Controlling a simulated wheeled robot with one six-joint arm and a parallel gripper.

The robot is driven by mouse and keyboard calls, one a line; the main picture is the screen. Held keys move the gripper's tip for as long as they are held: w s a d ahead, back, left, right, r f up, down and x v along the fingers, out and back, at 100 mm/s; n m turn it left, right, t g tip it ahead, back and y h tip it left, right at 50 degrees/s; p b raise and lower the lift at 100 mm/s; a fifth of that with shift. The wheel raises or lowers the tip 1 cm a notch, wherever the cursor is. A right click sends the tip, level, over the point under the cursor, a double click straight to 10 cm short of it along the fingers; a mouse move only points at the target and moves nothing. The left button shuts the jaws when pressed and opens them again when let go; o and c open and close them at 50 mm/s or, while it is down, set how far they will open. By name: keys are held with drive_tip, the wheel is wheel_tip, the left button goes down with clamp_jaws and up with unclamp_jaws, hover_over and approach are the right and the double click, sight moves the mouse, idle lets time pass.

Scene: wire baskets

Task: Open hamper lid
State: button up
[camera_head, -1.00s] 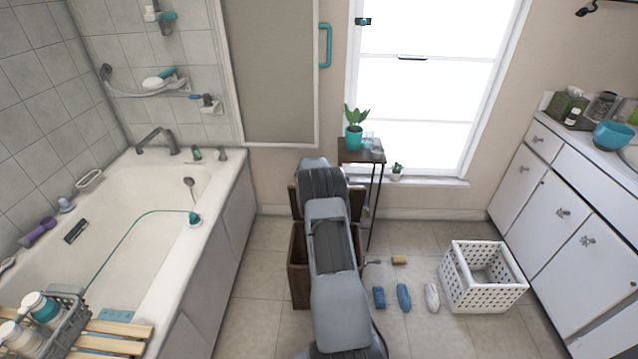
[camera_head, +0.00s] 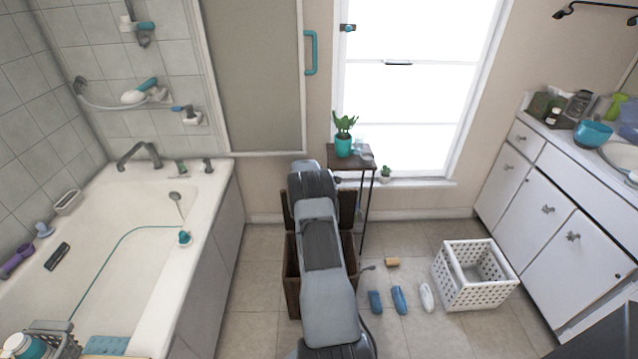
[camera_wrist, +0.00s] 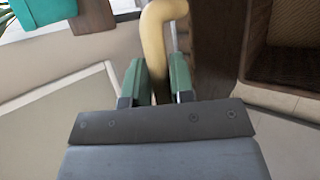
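The brown hamper (camera_head: 293,280) stands on the floor below the window, largely hidden behind my arm. Its lid (camera_head: 346,208) stands raised at the back of the box. In the wrist view its brown panel (camera_wrist: 213,45) and a wicker-like inner surface (camera_wrist: 290,70) show at the right. My gripper (camera_wrist: 158,78) has two green fingers close together, with a tan curved strip (camera_wrist: 163,25) filling the gap between them; it looks like a handle. Where it joins the lid is hidden. In the head view my gripper is hidden behind my arm.
A small dark table (camera_head: 358,160) with a teal plant pot (camera_head: 343,146) stands just behind the hamper. The bathtub (camera_head: 205,240) is at left. A white basket (camera_head: 474,276), a brush (camera_head: 392,262) and bottles (camera_head: 399,300) are on the floor at right. Cabinets (camera_head: 545,210) line the right wall.

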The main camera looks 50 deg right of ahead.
drive_tip(key=o, duration=0.3)
drive_tip(key=shift+o, duration=0.2)
drive_tip(key=shift+s, duration=0.1)
drive_tip(key=v, duration=1.3)
drive_tip(key=shift+a+r, duration=0.25)
drive_tip(key=shift+r, duration=0.05)
